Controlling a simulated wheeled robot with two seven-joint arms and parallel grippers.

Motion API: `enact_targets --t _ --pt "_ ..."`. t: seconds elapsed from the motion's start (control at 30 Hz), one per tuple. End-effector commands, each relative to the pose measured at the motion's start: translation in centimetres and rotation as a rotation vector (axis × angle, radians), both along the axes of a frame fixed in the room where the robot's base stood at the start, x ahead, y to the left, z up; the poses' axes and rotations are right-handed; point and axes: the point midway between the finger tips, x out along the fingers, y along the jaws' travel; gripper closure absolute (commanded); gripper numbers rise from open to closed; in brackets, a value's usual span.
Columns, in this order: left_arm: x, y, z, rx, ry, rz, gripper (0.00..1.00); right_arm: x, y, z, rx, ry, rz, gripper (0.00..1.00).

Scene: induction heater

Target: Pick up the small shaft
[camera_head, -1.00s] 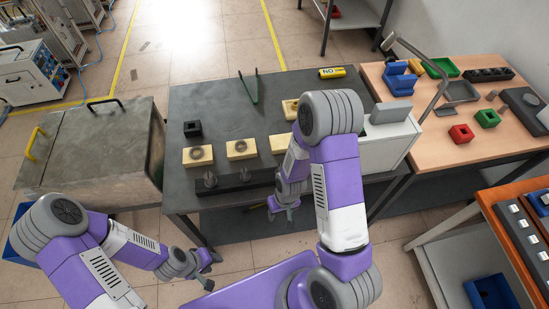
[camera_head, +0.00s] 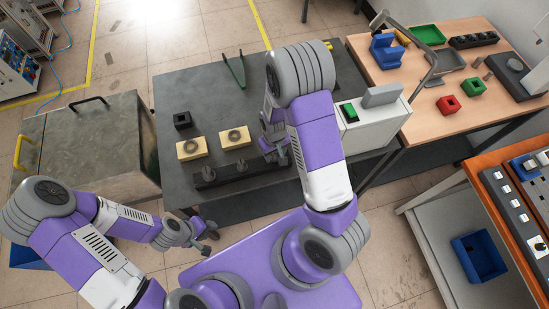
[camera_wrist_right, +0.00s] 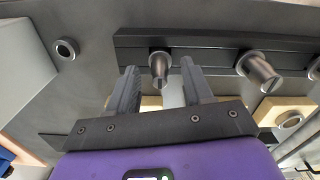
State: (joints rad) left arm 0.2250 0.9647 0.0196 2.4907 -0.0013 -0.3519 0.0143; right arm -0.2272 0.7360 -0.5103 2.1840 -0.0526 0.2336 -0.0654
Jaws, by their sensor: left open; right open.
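A black rack (camera_head: 228,181) lies along the near edge of the dark table and holds grey upright shafts. Two shafts show in the head view, one on the left (camera_head: 208,173) and one in the middle (camera_head: 241,166). My right gripper (camera_head: 274,150) is open over the rack's right end and hides what stands there. In the right wrist view, a small shaft (camera_wrist_right: 159,66) is lined up between the open fingers (camera_wrist_right: 158,72), not gripped. A thicker shaft (camera_wrist_right: 260,72) stands beside it. My left gripper (camera_head: 206,236) is open and empty in front of the table.
Yellow blocks with rings (camera_head: 192,149) (camera_head: 234,139) and a black block (camera_head: 182,120) sit behind the rack. A green part (camera_head: 235,70) stands further back. A white machine (camera_head: 372,127) with a green button is at the table's right. A metal box (camera_head: 95,140) stands left.

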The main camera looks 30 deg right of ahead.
Motion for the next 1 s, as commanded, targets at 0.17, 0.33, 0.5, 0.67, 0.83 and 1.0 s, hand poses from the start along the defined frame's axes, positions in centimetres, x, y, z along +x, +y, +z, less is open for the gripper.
enact_targets --t 0.17,0.33,0.5,0.67,0.83,1.0 --pt "0.01 0.00 -0.04 0.000 0.000 0.000 0.57 0.04 0.00 -0.79 0.001 -0.002 0.000 0.49" --pt "0.02 -0.01 -0.03 0.000 0.000 0.000 0.57 0.04 0.01 -0.74 0.001 -0.002 0.000 0.52" --pt "0.02 0.00 -0.02 0.000 -0.001 0.000 0.57 0.03 0.01 -0.73 0.001 -0.002 0.000 0.78" --pt "0.02 0.00 -0.02 0.000 -0.001 0.000 0.57 0.02 0.01 -0.72 0.001 -0.001 0.000 1.00" --pt "0.02 0.00 -0.02 0.000 -0.001 0.000 0.57 0.04 0.01 -0.70 0.001 -0.002 0.000 1.00" --pt "0.02 0.00 0.01 0.000 0.000 0.000 0.57 0.08 0.02 -0.38 0.001 -0.003 0.000 1.00"
